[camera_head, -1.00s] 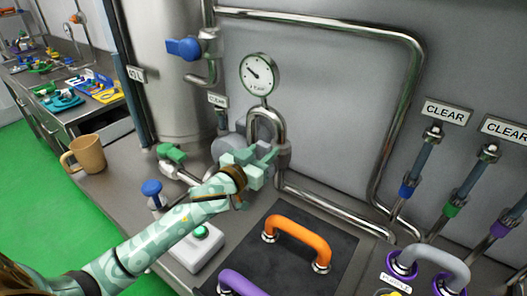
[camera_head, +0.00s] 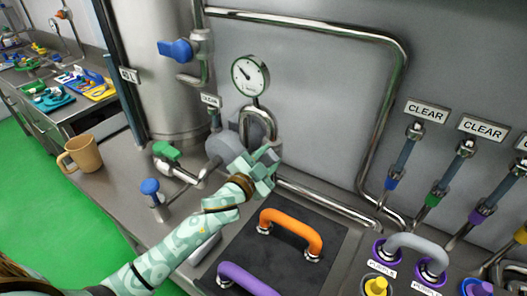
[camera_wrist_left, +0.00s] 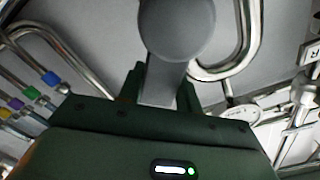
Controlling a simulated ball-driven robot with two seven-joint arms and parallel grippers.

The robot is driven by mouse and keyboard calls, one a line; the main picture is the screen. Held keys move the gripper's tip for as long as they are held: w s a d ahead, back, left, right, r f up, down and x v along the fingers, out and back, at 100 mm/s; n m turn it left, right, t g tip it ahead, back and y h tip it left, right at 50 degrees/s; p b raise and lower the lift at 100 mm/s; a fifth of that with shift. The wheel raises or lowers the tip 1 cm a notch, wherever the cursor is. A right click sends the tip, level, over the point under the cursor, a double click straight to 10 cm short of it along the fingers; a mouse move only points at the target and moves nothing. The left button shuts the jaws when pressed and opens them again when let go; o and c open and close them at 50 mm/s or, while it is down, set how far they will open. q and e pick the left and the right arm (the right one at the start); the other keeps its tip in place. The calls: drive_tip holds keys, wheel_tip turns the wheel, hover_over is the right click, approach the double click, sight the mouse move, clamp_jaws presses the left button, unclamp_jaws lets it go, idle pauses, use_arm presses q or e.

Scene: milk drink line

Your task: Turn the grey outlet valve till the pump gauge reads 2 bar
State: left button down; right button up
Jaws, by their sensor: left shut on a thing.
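The round pump gauge (camera_head: 250,76) has a white dial and stands on a bent steel pipe (camera_head: 262,118). Its dark needle points to the upper left; the numbers are too small to read. My left gripper (camera_head: 264,168) is at the pipe below the gauge and hides the valve in the head view. In the left wrist view, the grey outlet valve (camera_wrist_left: 177,28) shows a round hub and a flat lever. The lever runs down between my two fingers, which are shut on it. My right gripper is not in view.
A grey round pump body (camera_head: 222,147) is left of the gripper. A green-handled valve (camera_head: 166,150), a blue knob (camera_head: 150,187) and a tan mug (camera_head: 80,154) are further left. An orange handle (camera_head: 291,228) stands on a black panel in front. Steel pipes run along the wall.

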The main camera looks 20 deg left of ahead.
use_arm(q)
drive_tip(key=shift+s+d+f+m, duration=0.1)
drive_tip(key=shift+d+f+m, duration=0.3)
drive_tip(key=shift+m, duration=0.55)
drive_tip(key=shift+d+f+m, duration=0.25)
drive_tip(key=shift+f+m, duration=0.1)
drive_tip(key=shift+m, duration=0.6)
drive_tip(key=c, duration=1)
unclamp_jaws()
drive_tip(key=shift+o, duration=0.2)
drive_tip(key=s+a, duration=0.2)
drive_tip(key=s, duration=1.4)
drive_tip(key=shift+s+a, duration=0.1)
